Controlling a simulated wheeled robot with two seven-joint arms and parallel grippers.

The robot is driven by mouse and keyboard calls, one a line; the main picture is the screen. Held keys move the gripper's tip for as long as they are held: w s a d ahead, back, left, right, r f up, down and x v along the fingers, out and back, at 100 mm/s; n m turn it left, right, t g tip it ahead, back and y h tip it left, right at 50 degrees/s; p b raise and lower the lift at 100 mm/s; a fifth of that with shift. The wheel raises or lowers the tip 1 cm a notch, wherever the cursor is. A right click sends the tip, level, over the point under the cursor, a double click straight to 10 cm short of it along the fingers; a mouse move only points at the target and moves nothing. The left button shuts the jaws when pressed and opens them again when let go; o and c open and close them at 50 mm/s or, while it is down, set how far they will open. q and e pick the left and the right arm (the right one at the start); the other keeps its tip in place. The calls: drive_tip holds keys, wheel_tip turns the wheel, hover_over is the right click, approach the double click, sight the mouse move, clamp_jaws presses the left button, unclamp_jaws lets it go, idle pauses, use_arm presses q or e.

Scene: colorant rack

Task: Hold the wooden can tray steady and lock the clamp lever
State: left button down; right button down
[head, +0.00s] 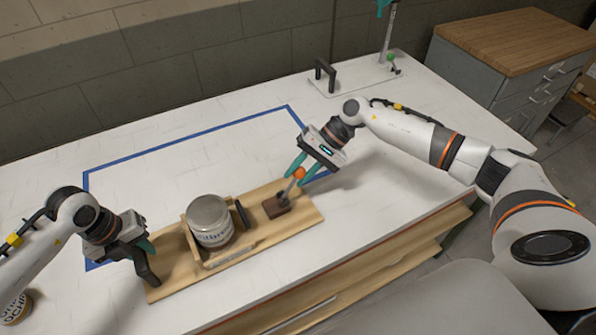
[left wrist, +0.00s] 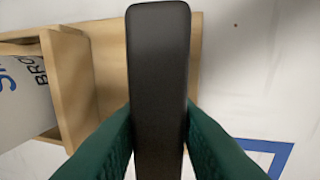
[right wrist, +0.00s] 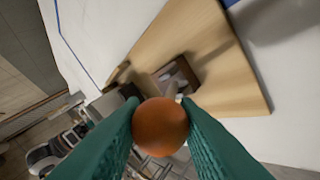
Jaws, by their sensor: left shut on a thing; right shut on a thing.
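The wooden can tray (head: 303,216) lies on the white table with a grey labelled can (head: 209,221) standing in its box part. My left gripper (head: 147,262) is shut on the black handle (left wrist: 160,70) at the tray's left end. The clamp lever, with its orange ball knob (head: 299,173), rises from a brown block (head: 276,205) on the right part of the tray, leaning a little to the right. My right gripper (head: 296,170) is shut on the orange knob, which also shows between the fingers in the right wrist view (right wrist: 160,127). A dark pad (head: 242,213) stands beside the can.
Blue tape (head: 190,135) outlines an area on the table, and the tray lies over its front part. A plate with a black handle (head: 325,76) and a stand sits at the back. Another can (head: 16,309) is at the lower left. The table behind the tray is clear.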

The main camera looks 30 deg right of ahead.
use_arm(q)
drive_tip(key=shift+a, duration=0.1)
use_arm(e)
drive_tip(key=shift+d+f, duration=0.2)
drive_tip(key=c, duration=1.3)
unclamp_jaws()
drive_tip(key=shift+c, duration=0.2)
drive_tip(key=shift+o, duration=1)
drive_tip(key=shift+r, duration=0.1)
drive_tip(key=v, duration=1.2)
use_arm(q)
drive_tip(key=c, duration=1.1)
unclamp_jaws()
